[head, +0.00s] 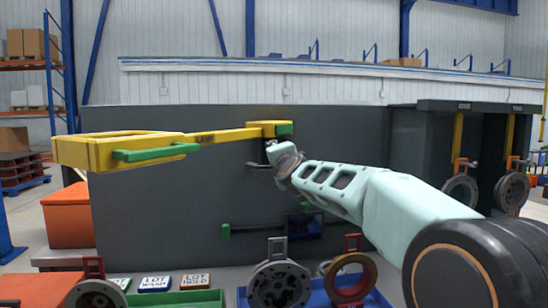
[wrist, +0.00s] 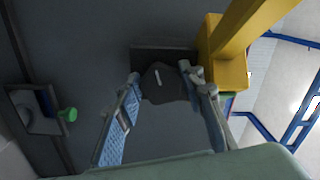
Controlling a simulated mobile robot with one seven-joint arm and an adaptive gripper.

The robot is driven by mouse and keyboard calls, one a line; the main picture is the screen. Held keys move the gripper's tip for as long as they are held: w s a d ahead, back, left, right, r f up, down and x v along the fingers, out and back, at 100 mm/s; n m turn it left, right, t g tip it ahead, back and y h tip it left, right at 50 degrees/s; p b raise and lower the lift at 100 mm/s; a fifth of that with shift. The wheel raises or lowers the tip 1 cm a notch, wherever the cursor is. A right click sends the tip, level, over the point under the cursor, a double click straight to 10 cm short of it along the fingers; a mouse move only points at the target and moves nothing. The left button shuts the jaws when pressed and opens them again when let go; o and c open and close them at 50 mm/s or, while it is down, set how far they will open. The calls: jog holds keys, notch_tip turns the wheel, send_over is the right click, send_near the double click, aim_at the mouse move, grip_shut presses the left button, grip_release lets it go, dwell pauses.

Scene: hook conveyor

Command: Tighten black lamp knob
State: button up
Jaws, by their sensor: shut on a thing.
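The black lamp knob (wrist: 165,82) is in the wrist view, a dark faceted knob with a short pale mark on its face. It sits in front of a dark plate on the grey wall, beside a yellow bracket (wrist: 222,62). My gripper (wrist: 165,80) has a fingertip on either side of the knob and is shut on it. In the head view my gripper (head: 273,149) is at the grey wall, just under the wall end of the yellow lamp arm (head: 225,135). The knob is not clear there. The yellow lamp head (head: 95,152) with a green handle (head: 155,153) extends left.
A small dark wall opening (head: 304,226) and a green-ended rod (head: 226,231) lie below my arm. Grey wheels with hooks (head: 280,284), a green tray (head: 175,299) and LOT signs (head: 155,283) stand at the front. More wheels hang at the right (head: 511,192).

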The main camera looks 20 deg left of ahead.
dwell(0.3)
jog(key=o, duration=1.2)
jog(key=shift+c, duration=0.2)
jog(key=v, duration=1.2)
